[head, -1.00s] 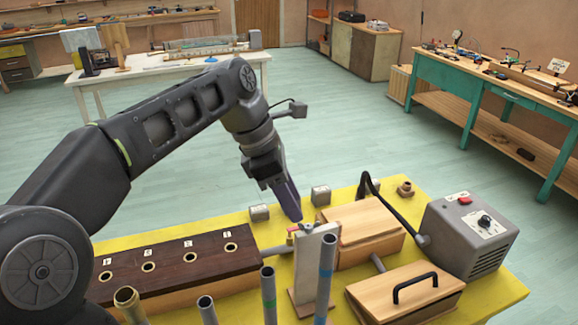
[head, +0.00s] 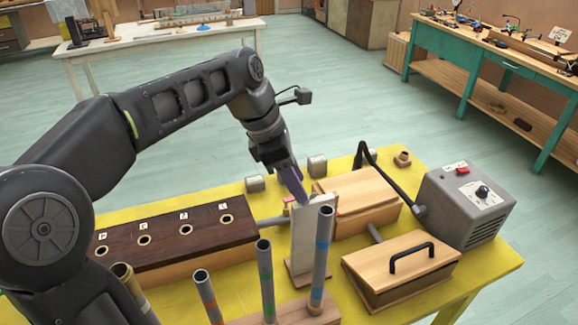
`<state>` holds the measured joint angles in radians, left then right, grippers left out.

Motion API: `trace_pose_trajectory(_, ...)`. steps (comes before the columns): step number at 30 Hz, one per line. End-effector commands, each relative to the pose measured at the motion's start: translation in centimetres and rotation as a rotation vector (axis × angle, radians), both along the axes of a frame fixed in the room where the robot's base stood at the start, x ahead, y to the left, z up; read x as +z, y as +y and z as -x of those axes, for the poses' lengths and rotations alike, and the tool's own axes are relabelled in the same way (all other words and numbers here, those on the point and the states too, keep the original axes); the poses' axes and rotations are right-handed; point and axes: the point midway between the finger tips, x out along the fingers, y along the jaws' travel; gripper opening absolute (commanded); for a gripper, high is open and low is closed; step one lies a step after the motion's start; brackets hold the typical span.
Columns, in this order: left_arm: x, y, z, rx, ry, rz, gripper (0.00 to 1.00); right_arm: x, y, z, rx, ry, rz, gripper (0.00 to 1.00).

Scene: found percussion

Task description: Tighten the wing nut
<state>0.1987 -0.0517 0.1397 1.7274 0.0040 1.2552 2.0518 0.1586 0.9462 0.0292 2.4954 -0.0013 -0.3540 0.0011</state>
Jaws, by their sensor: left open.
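A pale upright plate (head: 314,232) stands on a wooden foot on the yellow table. My left gripper (head: 301,198) points down at the plate's top left edge, with its purplish fingers close to it. It is open, though the gap between the fingers is hard to see from here. A small grey and reddish fitting (head: 287,202) shows just left of the plate's top, beside the fingertips. I cannot make out the wing nut's shape; the fingers and plate may partly hide it. My right gripper is not in view.
Upright pipes (head: 322,255) stand in front of the plate. A dark block with round holes (head: 165,240) lies left. Wooden boxes (head: 357,197), (head: 400,275) a box with a handle, and a grey control box (head: 465,210) stand right. The yellow table (head: 490,268) is crowded.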

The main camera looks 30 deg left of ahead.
Motion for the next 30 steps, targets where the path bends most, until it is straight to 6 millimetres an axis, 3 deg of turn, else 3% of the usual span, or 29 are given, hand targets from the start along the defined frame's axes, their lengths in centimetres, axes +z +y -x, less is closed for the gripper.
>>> trace_pose_trajectory(6,-2.2,-0.8,-0.5,0.0,0.0,0.0,0.42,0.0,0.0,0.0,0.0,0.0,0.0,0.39)
trace_pose_trajectory(16,-2.5,-0.9,-0.6,0.0,0.0,0.0,0.42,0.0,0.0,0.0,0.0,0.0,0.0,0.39)
trace_pose_trajectory(30,-2.4,-0.9,-0.6,0.0,-0.001,-0.001,0.04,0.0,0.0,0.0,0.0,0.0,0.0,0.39)
